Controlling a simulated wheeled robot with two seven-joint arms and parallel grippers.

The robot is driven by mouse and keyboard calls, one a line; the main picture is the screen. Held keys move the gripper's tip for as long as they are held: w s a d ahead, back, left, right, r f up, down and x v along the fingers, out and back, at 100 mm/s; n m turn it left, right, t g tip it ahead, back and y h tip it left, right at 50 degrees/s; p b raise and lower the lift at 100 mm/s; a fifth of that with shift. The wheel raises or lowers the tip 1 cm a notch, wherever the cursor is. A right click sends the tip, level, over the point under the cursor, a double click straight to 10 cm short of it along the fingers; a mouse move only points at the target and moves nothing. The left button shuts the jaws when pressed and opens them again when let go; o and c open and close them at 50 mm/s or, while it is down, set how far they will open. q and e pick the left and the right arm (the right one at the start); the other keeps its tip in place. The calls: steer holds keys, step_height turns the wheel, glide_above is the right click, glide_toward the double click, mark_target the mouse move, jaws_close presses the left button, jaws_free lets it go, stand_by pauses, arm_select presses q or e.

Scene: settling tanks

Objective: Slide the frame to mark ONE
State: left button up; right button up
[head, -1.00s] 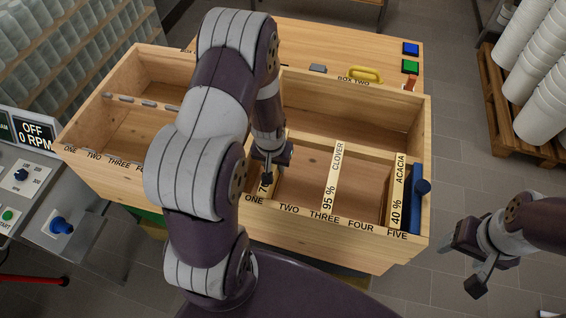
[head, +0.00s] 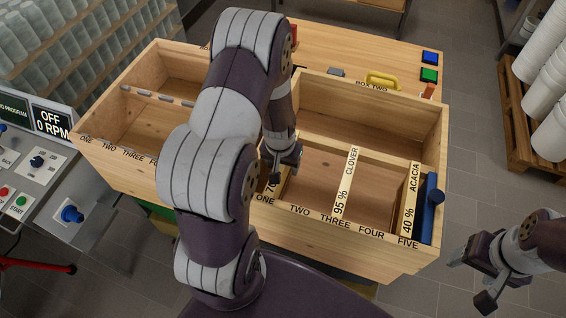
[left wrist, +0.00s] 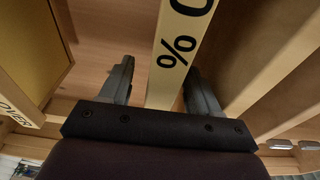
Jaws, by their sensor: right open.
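In the head view a wooden frame with a pale top bar (head: 269,188) hangs in box two (head: 330,238) near mark ONE. Its label starts with a 7; my left gripper (head: 283,165) hides the rest. In the left wrist view this bar (left wrist: 178,55) reads "% C" and lies between my left fingers, which stand open on either side, with a gap on the left. The clover frame (head: 346,180) hangs near THREE and the acacia frame (head: 411,198) near FIVE. My right gripper (head: 470,281) is open and empty, outside the box at right.
A blue board with a knob (head: 430,208) stands at the box's right end, beside the acacia frame. Behind are a yellow handle (head: 383,80) and blue and green buttons (head: 429,74). Another compartment lies left behind my arm. A control panel (head: 45,165) stands at far left.

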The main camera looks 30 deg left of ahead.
arm_select(q)
steer(key=shift+r, duration=0.1)
steer(key=r, duration=0.4)
steer(key=s+r+b, duration=0.1)
steer(key=r, duration=0.2)
steer(key=r+b, duration=0.1)
steer(key=r, duration=0.3)
steer(key=shift+s+d+r, duration=0.25)
steer(key=shift+s+r, duration=0.05)
steer(key=shift+s, duration=0.1)
steer(key=shift+r, duration=0.35)
